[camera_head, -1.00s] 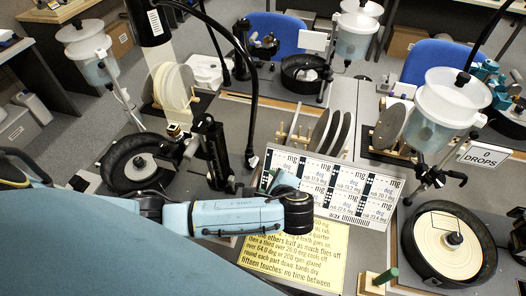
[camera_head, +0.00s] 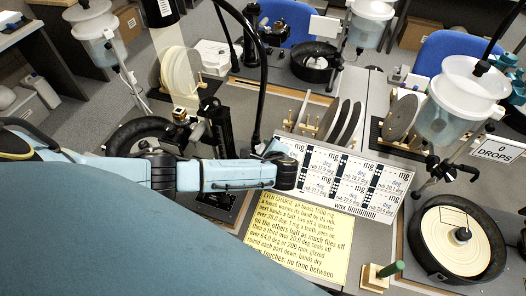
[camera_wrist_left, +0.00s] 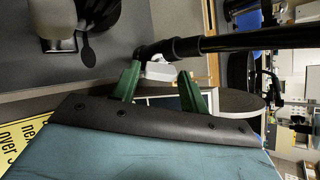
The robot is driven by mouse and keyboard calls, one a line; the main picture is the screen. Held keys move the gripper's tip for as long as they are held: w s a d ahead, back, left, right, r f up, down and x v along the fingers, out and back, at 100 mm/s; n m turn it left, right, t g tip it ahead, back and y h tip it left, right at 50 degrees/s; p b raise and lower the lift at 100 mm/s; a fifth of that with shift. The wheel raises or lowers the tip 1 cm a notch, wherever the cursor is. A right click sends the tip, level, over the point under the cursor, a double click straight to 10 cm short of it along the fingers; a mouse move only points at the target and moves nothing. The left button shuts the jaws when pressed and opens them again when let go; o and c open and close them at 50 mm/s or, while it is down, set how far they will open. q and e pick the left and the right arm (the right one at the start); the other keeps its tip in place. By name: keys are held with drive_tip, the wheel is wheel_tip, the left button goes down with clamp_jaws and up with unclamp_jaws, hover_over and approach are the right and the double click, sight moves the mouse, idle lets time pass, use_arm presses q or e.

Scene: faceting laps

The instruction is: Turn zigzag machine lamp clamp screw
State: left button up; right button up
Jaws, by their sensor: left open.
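My left arm crosses the head view from the left. Its wrist ends at the left edge of the label board, close to the foot of a black gooseneck lamp (camera_head: 264,70). My left gripper (camera_wrist_left: 159,68) shows in the left wrist view with two green fingers apart and nothing seen held between them. A dark rod with a thicker end (camera_wrist_left: 215,44) runs sideways just beyond the fingertips; I cannot tell whether it touches them. The lamp's clamp screw cannot be made out clearly, and no zigzag mark is readable. My right gripper is not in view.
The label board (camera_head: 335,176) and a yellow instruction sheet (camera_head: 300,240) lie close to the arm. Upright discs (camera_head: 343,122) stand behind the board. A black-rimmed lap (camera_head: 457,240) and a white water tank (camera_head: 458,95) are at the right.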

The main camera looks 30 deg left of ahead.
use_arm(q)
drive_tip(key=shift+w+a+f, duration=0.1)
drive_tip(key=c, duration=0.7)
drive_tip(key=shift+n, duration=0.3)
drive_tip(key=shift+n+y+b, duration=0.6)
drive_tip(key=shift+n+b, duration=0.1)
drive_tip(key=shift+n, duration=4)
